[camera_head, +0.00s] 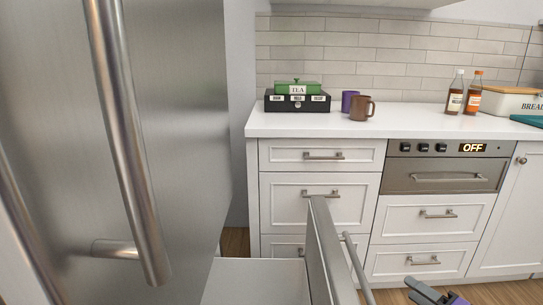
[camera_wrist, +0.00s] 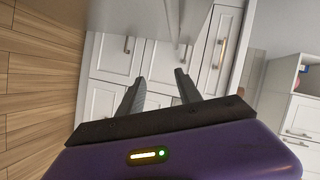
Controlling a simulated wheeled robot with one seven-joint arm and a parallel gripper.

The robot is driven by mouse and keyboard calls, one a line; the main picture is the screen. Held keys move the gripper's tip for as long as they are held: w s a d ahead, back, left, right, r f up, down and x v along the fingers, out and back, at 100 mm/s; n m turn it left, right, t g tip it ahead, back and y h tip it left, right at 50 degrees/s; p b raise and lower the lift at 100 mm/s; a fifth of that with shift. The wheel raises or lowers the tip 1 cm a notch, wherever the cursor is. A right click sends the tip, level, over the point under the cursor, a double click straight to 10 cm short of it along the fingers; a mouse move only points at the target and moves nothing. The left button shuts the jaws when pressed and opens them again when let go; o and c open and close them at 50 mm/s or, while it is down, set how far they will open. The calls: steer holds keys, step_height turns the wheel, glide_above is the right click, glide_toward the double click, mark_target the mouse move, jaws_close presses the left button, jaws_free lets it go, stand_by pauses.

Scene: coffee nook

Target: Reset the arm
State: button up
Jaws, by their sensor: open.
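My gripper (camera_wrist: 161,78) shows in the wrist view with its two dark fingers spread apart and nothing between them. The fingers point towards white cabinet fronts, apart from them. In the head view only part of my gripper (camera_head: 426,291) shows, dark and purple, at the bottom edge right of centre. It is to the right of a pulled-out drawer (camera_head: 328,252) with a long bar handle (camera_head: 358,268), and looks apart from it.
A steel fridge (camera_head: 180,120) with a large handle (camera_head: 125,150) fills the left. The white counter (camera_head: 410,122) holds a tea box (camera_head: 297,88), a black box (camera_head: 297,104), purple (camera_head: 348,100) and brown (camera_head: 362,109) mugs, bottles (camera_head: 455,92) and a bread box (camera_head: 510,103). An oven (camera_head: 445,175) reads OFF.

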steer(key=s+f+h, duration=0.3)
steer(key=s+h, duration=0.1)
steer(key=s, duration=0.3)
steer(key=s+f+h, duration=0.3)
steer(key=s+h, duration=0.1)
steer(key=s, duration=0.2)
steer(key=s+a+r+n+y, duration=0.1)
steer(key=s+a+r+n, duration=0.2)
steer(key=s+a, duration=0.55)
steer(key=s+a+r+n+y, duration=0.1)
steer(key=s+a+r+n, duration=0.25)
steer(key=s, duration=1.05)
steer(key=s+a+r+n, duration=0.3)
steer(key=s+a, duration=0.3)
steer(key=s, duration=0.5)
step_height(320, 180, up, 25)
steer(key=p, duration=2.4)
steer(key=shift+w+d+f, duration=0.2)
